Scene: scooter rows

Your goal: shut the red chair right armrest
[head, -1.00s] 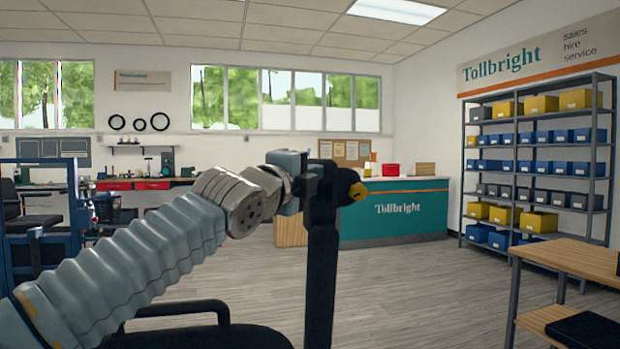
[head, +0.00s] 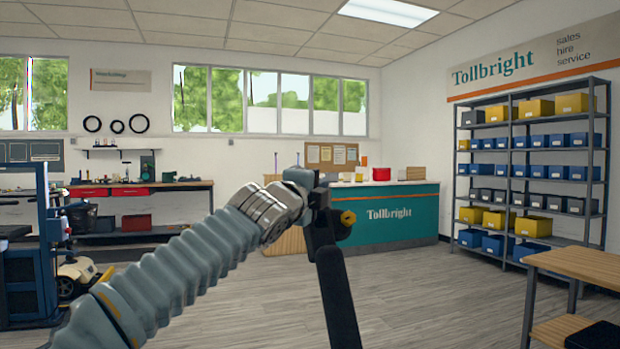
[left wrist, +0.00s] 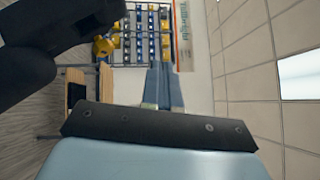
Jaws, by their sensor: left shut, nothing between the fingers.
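My left gripper (head: 333,208) is at the middle of the head view, at the end of my ribbed grey arm. It is shut with nothing held. In the left wrist view its narrow blue-grey fingers (left wrist: 165,88) are together beyond a dark plate. A long black bar (head: 338,295) slants down from the gripper to the bottom edge of the head view. I cannot tell whether it is the armrest or whether it touches the gripper. Dark rounded parts (left wrist: 60,25) fill the upper left of the wrist view. No red chair shows. My right gripper is out of view.
A blue-framed machine (head: 30,245) stands at the left, with a cream one (head: 78,272) beside it. A wooden bench (head: 575,262) is at the right. A teal counter (head: 390,228) and a bin shelf (head: 535,165) stand behind. The grey floor (head: 420,300) between is clear.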

